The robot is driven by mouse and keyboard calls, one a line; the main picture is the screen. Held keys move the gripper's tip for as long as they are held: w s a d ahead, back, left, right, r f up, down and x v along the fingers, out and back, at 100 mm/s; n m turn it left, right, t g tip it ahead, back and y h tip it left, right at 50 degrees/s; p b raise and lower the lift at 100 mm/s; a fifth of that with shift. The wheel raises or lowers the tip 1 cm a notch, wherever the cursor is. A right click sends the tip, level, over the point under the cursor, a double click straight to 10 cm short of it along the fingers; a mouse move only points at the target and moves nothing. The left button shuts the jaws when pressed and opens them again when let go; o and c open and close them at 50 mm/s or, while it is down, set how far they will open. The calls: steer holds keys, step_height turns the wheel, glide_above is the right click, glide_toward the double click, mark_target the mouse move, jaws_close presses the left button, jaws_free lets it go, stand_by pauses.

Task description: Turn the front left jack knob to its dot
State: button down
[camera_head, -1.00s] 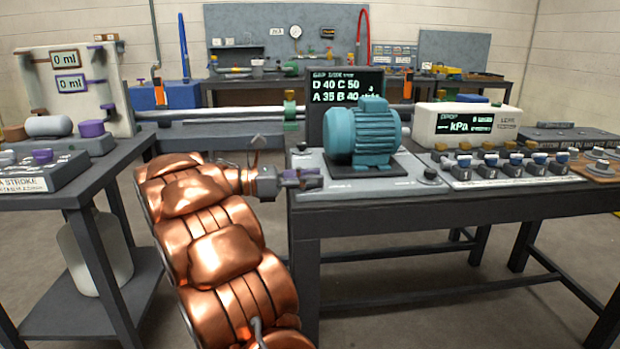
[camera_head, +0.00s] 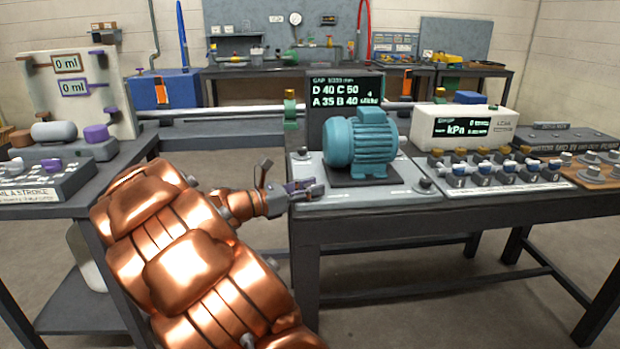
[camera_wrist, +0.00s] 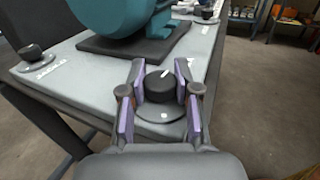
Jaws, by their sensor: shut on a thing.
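The front left jack knob (camera_wrist: 160,87) is a black round knob with a white pointer line on top, on a grey disc, in the wrist view. Its line slants toward the upper right. A small white dot (camera_wrist: 164,115) shows on the disc on the near side. My gripper (camera_wrist: 158,100) has its purple-padded fingers closed on either side of the knob. In the head view my gripper (camera_head: 308,189) is at the front left corner of the grey plate (camera_head: 370,198) and hides the knob. The teal motor (camera_head: 361,145) stands on its dark pad beyond it.
Other jack knobs stand at the front right (camera_head: 425,184) and back left (camera_head: 300,152) of the plate. A row of small valves (camera_head: 483,172) and the white kPa tester (camera_head: 464,128) are to the right. A gap separates this bench from the left table.

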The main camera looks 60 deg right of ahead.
steer(key=shift+s+n+t+h, duration=0.15)
steer(key=shift+n+t+h, duration=0.55)
steer(key=shift+n+t, duration=0.65)
steer(key=shift+f+n+t+h+b, duration=0.15)
steer(key=shift+n+t+b, duration=0.2)
steer(key=shift+t, duration=0.4)
steer(key=shift+r+n+t+h+b, duration=0.1)
steer(key=shift+n+t+h+b, duration=0.1)
steer(key=shift+t+b, duration=0.4)
steer(key=shift+f, duration=0.15)
steer(key=n+t+b, duration=0.2)
steer(key=t+b, duration=0.1)
steer(key=b, duration=0.3)
steer(key=n+t+b, duration=0.1)
steer(key=t+b, duration=0.1)
steer(key=b, duration=0.5)
steer(key=shift+t+b, duration=0.3)
steer(key=shift+b, duration=0.05)
steer(key=shift+r+n+t+b, duration=0.2)
steer(key=shift+n+t+b, duration=0.4)
steer(key=shift+b, duration=1.55)
steer(key=c, duration=0.8)
jaws_free()
